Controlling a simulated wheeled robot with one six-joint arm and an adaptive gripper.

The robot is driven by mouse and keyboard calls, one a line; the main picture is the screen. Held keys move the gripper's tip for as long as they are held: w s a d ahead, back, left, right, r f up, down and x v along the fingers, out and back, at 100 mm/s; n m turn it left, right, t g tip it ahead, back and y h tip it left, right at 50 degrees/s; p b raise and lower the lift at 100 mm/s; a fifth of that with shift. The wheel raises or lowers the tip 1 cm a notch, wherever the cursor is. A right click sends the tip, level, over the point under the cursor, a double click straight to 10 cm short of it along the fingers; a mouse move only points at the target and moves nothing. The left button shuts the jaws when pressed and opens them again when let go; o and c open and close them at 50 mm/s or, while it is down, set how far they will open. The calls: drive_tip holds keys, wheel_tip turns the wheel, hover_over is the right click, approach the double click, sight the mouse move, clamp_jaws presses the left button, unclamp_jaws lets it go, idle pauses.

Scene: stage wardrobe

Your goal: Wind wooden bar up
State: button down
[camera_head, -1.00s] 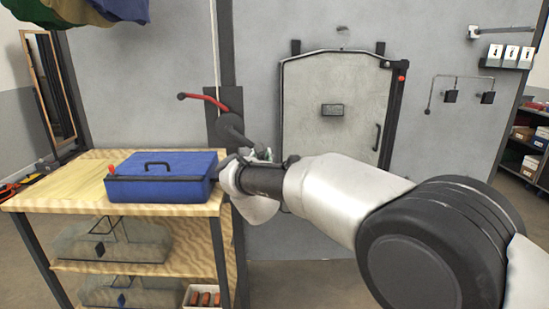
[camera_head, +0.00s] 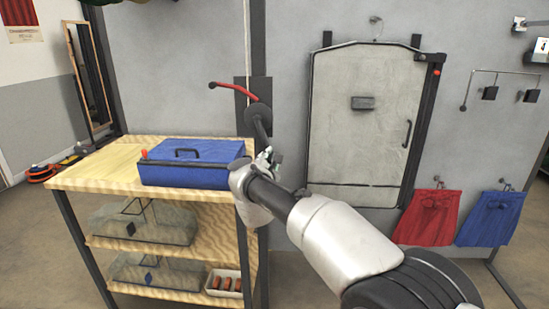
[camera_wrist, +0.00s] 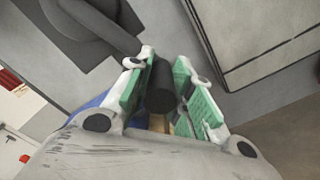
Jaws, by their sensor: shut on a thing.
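A dark winch is fixed to the grey wall, with a round hub (camera_head: 258,116) and a crank arm (camera_head: 262,134) pointing down from it. My gripper (camera_head: 266,160) is at the lower end of this arm, beside the blue box. In the wrist view my gripper (camera_wrist: 164,72) has its green-padded fingers shut around a black cylindrical handle (camera_wrist: 160,90). Part of the dark hub and arm (camera_wrist: 90,25) shows at upper left there. A red lever (camera_head: 232,92) sticks out up and left of the hub. I cannot make out the wooden bar in these views.
A wooden shelf unit (camera_head: 95,172) stands left of my arm, carrying a blue toolbox (camera_head: 195,166). A pale wall door (camera_head: 365,115) is right of the winch. Red cloth (camera_head: 428,218) and blue cloth (camera_head: 490,219) hang farther right. Floor at left is partly clear.

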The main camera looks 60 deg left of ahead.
drive_tip(key=shift+s+a+f, duration=0.25)
drive_tip(key=shift+s+f, duration=0.2)
drive_tip(key=shift+f, duration=0.05)
drive_tip(key=c, duration=1.2)
unclamp_jaws()
drive_tip(key=shift+c, duration=0.2)
drive_tip(key=o, duration=0.3)
drive_tip(key=r, duration=1)
drive_tip(key=shift+w+a+r, duration=0.35)
drive_tip(key=shift+w+a, duration=0.05)
drive_tip(key=shift+d+r+m, duration=0.15)
drive_tip(key=shift+d+m, duration=0.15)
drive_tip(key=shift+d, duration=0.2)
drive_tip(key=c, duration=0.3)
drive_tip(key=shift+s, duration=0.15)
